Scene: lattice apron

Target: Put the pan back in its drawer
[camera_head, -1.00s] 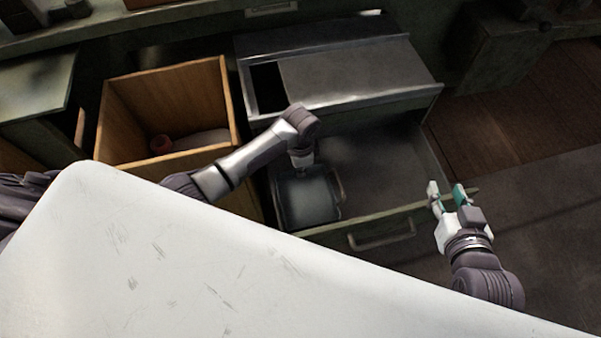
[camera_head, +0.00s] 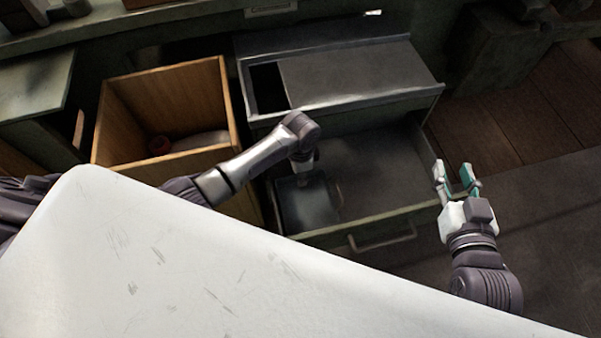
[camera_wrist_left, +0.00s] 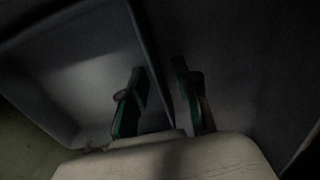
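The dark square pan (camera_head: 308,207) lies in the left part of the open drawer (camera_head: 385,165), low inside it. My left gripper (camera_head: 304,172) is over the pan's far side, its fingers largely hidden in the head view. In the left wrist view the left gripper (camera_wrist_left: 160,100) straddles the pan's wall (camera_wrist_left: 143,40), one finger inside the pan (camera_wrist_left: 85,70) and one outside. A dark gap shows between the fingers, so it looks open. My right gripper (camera_head: 455,178) is open and empty beside the drawer's right front corner.
A wooden drawer (camera_head: 165,95) holding a few items stands open to the left. A metal-topped cabinet (camera_head: 355,72) is behind the pan's drawer. A white tabletop (camera_head: 200,265) fills the foreground. Floor (camera_head: 540,200) is clear at the right.

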